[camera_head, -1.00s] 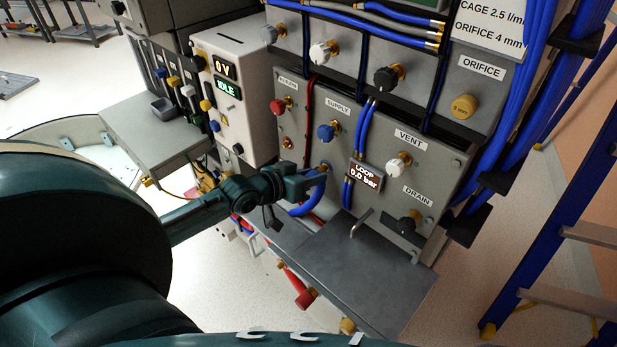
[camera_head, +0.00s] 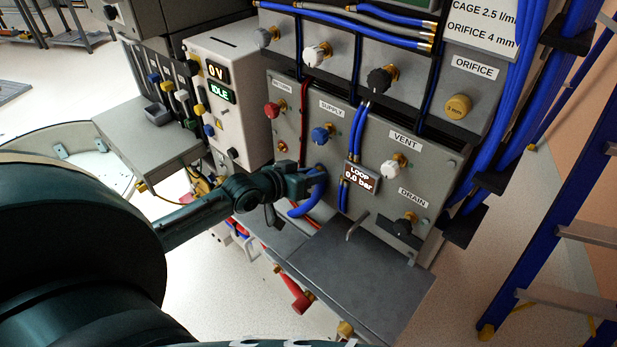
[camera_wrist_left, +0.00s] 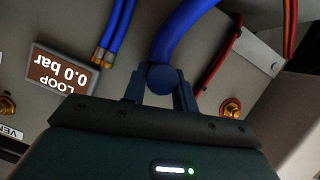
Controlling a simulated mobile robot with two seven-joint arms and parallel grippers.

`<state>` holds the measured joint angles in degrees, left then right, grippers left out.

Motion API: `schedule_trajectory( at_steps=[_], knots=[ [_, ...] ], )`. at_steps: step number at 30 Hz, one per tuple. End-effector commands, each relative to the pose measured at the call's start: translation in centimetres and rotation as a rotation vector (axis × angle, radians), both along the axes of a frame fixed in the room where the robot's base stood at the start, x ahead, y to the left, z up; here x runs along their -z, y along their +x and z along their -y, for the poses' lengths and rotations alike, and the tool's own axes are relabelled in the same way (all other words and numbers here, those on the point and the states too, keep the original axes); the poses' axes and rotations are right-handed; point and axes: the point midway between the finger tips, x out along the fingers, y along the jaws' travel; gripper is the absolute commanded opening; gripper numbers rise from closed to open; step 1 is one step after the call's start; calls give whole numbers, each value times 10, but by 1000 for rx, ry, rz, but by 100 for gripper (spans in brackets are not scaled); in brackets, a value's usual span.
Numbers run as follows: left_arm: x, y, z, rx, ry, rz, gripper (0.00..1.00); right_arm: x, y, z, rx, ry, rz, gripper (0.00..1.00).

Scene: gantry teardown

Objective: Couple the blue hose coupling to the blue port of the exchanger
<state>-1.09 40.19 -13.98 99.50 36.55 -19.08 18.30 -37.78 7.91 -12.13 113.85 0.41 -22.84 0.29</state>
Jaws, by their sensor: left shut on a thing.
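My left gripper (camera_head: 314,178) is shut on the blue hose coupling, low on the grey panel (camera_head: 440,180) below the SUPPLY label. In the left wrist view, the round blue coupling (camera_wrist_left: 161,78) sits between the fingers (camera_wrist_left: 160,92), with its blue hose (camera_wrist_left: 185,30) curving up from it. In the head view the hose (camera_head: 303,209) loops down below the gripper. The blue port is not visible behind the gripper and hose, so I cannot tell whether the coupling touches it. My right gripper is not in view.
Right of the gripper are the LOOP 0.0 bar display (camera_head: 361,178) and blue lines. A blue knob (camera_head: 322,134) is above. A grey shelf (camera_head: 350,275) lies below, with a red-handled part (camera_head: 299,300) at its edge. The IDLE box (camera_head: 230,100) stands left.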

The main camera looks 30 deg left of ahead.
Motion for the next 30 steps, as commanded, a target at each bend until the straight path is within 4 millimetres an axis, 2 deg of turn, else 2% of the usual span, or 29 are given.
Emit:
schedule_trajectory(
  at_steps=[4,5,13,24,30],
  knots=[
    [0,5,1,-1,0,2,0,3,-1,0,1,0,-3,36],
    [0,5,1,0,0,1,29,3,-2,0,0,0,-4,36],
    [0,4,1,0,0,0,51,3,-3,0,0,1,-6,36],
    [1,4,1,1,0,-2,53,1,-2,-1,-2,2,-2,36],
    [-10,-24,-7,2,4,-4,53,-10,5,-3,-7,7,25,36]
  ],
)
